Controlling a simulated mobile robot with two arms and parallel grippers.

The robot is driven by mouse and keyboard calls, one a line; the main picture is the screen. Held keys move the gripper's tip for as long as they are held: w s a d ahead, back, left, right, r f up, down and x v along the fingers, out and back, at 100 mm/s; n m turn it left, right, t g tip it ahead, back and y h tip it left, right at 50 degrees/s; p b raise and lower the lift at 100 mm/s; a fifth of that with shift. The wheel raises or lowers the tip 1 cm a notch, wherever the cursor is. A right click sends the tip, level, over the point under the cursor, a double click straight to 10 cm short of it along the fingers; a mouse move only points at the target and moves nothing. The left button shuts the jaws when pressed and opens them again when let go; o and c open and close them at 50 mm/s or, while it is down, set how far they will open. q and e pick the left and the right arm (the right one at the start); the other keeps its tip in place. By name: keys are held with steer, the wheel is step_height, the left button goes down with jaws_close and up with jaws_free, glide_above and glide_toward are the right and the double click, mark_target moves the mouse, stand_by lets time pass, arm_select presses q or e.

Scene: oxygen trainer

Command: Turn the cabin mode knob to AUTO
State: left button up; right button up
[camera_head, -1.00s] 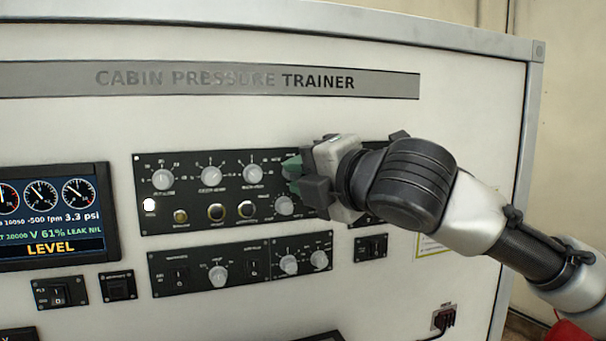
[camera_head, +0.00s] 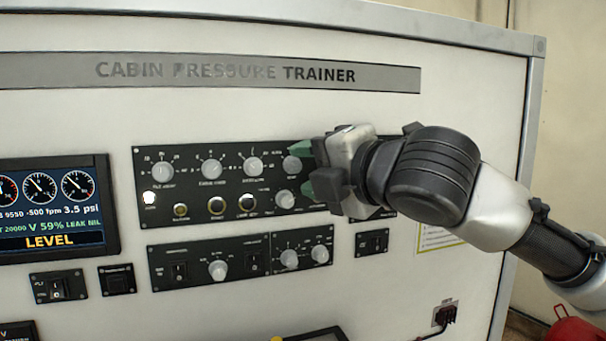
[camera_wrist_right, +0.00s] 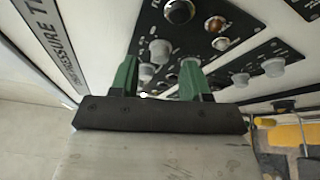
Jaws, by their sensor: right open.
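The cabin pressure panel (camera_head: 230,220) carries several pale round knobs; their labels are too blurred to tell which is the cabin mode knob. A top-row knob (camera_head: 291,165) and a lower knob (camera_head: 285,199) lie just left of my right gripper (camera_head: 307,170). That gripper has green fingertips and is open, with nothing held. In the right wrist view its fingers (camera_wrist_right: 159,77) are spread, and a pale knob (camera_wrist_right: 160,50) shows beyond the gap between them, apart from both. The right part of the panel is hidden behind the gripper. My left gripper is not in view.
A lower panel (camera_head: 165,280) holds more knobs and switches. A screen (camera_head: 50,210) at the left reads LEVEL. A small switch (camera_head: 371,243) sits below my right gripper. A red object (camera_head: 572,328) is at the lower right.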

steer(key=b+v, duration=0.3)
steer(key=v, duration=0.6)
steer(key=shift+f, duration=0.15)
